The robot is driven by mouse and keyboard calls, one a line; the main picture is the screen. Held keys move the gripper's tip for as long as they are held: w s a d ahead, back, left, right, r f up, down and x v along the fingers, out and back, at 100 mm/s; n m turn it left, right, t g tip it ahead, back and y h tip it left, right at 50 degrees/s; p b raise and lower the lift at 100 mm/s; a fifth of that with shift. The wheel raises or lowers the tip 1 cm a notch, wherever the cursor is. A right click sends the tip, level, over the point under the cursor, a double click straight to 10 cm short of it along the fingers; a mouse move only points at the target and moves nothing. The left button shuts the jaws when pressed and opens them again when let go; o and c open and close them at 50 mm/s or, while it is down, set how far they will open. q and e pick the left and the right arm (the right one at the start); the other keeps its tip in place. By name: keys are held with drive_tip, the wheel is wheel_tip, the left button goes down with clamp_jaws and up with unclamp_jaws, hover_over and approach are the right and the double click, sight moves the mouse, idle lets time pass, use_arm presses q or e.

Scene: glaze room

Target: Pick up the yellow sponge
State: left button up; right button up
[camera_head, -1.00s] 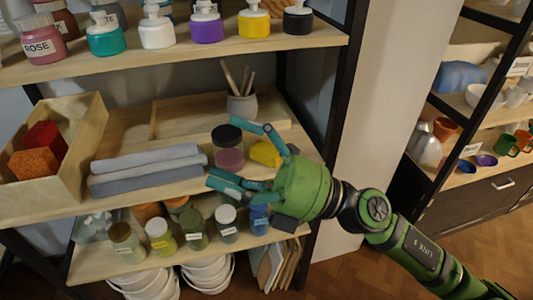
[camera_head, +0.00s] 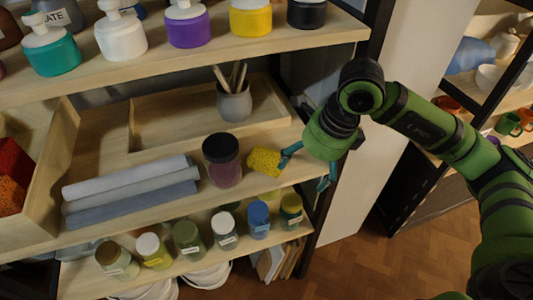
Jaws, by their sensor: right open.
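The yellow sponge (camera_head: 264,161) lies on the middle shelf, just right of a dark-lidded jar with purple-pink contents. My right gripper (camera_head: 306,167) is at the shelf's right end, close to the right side of the sponge. Its teal fingers are spread open. One fingertip is at the sponge's right edge; I cannot tell if it touches. The other finger hangs lower, off the shelf's front corner. My left gripper is not in view.
The dark-lidded jar (camera_head: 222,159) stands left of the sponge. A grey pot with brushes (camera_head: 234,102) is behind it in a wooden tray (camera_head: 160,123). Folded grey cloths (camera_head: 135,190) lie to the left. Small jars (camera_head: 186,237) fill the shelf below; pump bottles (camera_head: 187,24) stand above.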

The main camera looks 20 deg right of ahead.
sight(266, 160)
drive_tip(key=shift+w+a+p, duration=0.35)
drive_tip(key=shift+w+a, duration=0.85)
drive_tip(key=shift+a, duration=0.05)
drive_tip(key=w+a+p, duration=0.1)
drive_tip(key=w+a, duration=0.2)
drive_tip(key=shift+a+r+p, duration=0.1)
drive_tip(key=shift+a+p, duration=0.05)
drive_tip(key=shift+p, duration=0.15)
drive_tip(key=shift+w+a+f, duration=0.25)
drive_tip(key=shift+w+f, duration=0.05)
drive_tip(key=shift+f, duration=0.3)
drive_tip(key=shift+w+a+f, duration=0.25)
drive_tip(key=shift+f, duration=0.8)
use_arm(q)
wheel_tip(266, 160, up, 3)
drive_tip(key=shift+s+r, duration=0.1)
use_arm(e)
drive_tip(key=c, duration=0.8)
